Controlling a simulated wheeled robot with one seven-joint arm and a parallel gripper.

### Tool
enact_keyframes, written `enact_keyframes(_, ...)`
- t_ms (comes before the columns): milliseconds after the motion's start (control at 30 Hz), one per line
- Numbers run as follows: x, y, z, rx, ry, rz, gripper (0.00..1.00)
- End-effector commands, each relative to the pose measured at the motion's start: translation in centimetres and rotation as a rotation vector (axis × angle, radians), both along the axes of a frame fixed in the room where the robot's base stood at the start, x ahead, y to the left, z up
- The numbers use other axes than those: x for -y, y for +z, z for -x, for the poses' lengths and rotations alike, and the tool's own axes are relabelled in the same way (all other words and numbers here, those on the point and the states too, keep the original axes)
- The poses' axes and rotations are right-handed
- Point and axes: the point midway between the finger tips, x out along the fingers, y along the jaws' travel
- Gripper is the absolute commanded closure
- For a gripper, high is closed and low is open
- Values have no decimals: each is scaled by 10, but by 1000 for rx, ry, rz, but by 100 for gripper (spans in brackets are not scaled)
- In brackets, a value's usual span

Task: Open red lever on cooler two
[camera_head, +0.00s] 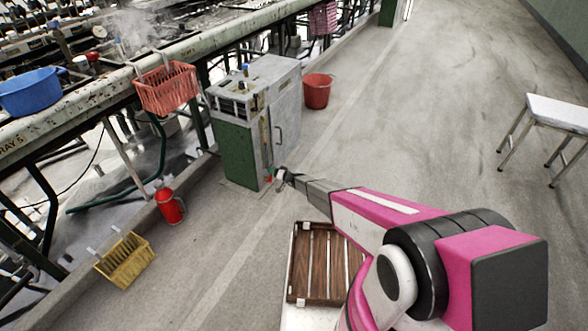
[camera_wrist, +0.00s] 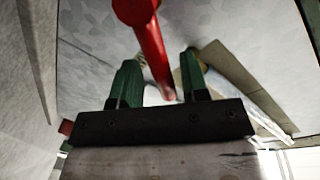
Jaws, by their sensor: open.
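A grey and green metal cabinet (camera_head: 236,150), which I take for the cooler, stands on the floor beside the basin bench in the head view. I read no number on it. My gripper (camera_head: 280,176) is at its front face, low down. In the wrist view a red lever (camera_wrist: 148,42) comes down from the top edge, and its lower end lies between the two green fingers of my gripper (camera_wrist: 161,72). The fingers are apart, with gaps visible on both sides of the lever. A small red spot shows near the gripper in the head view; the fingertips are too small to tell apart there.
A red bucket (camera_head: 317,91) stands behind the cabinet. A red can (camera_head: 170,207) and a yellow basket (camera_head: 126,261) are at the left, below the bench. A slatted wooden tray (camera_head: 318,262) is under my arm. The floor to the right is clear up to a white table (camera_head: 556,112).

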Motion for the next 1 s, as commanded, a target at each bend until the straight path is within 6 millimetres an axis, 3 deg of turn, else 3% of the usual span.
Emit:
enact_keyframes(867,9,-43,-20,-682,-1,-274,59)
enact_keyframes(1000,27,-38,-10,-685,-2,-276,59)
